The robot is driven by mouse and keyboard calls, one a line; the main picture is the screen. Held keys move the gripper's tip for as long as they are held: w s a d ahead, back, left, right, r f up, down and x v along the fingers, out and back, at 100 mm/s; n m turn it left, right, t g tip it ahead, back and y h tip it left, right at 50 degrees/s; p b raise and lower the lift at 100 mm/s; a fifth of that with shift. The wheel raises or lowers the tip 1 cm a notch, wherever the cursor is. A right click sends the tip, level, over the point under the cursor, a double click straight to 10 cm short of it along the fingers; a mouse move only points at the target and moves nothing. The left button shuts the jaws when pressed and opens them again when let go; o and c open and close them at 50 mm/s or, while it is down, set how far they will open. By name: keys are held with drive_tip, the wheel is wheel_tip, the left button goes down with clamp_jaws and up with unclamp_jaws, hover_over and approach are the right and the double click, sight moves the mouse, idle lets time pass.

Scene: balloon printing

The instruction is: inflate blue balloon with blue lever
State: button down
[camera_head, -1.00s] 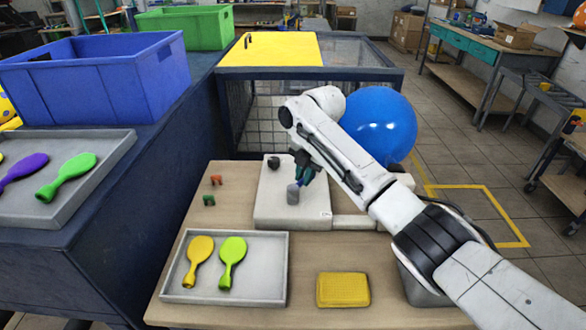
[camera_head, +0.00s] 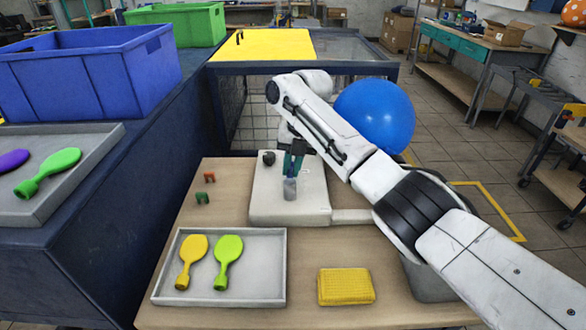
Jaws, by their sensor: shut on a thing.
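The blue balloon (camera_head: 374,116) is large and round, behind my arm at the right side of the white machine (camera_head: 262,208). Its neck and mount are hidden by my arm. My gripper (camera_head: 292,170) points down over the machine's short grey post (camera_head: 290,190), with its teal fingers closed together. It is shut on the blue lever, which is mostly hidden between the fingers at the post's top.
A grey tray (camera_head: 271,292) with a yellow balloon (camera_head: 191,260) and a lime balloon (camera_head: 228,262) lies in front of the machine. A yellow sponge-like block (camera_head: 346,286) is at its right. A blue bin (camera_head: 90,75) and another balloon tray stand at the left.

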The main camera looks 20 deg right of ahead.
idle(0.4)
drive_tip(key=c, duration=1.1)
unclamp_jaws()
wheel_tip(320, 180, up, 11)
drive_tip(key=d, duration=0.2)
drive_tip(key=shift+s+f+b, duration=0.2)
drive_tip(key=shift+s+b, duration=0.1)
drive_tip(key=shift+s, duration=0.05)
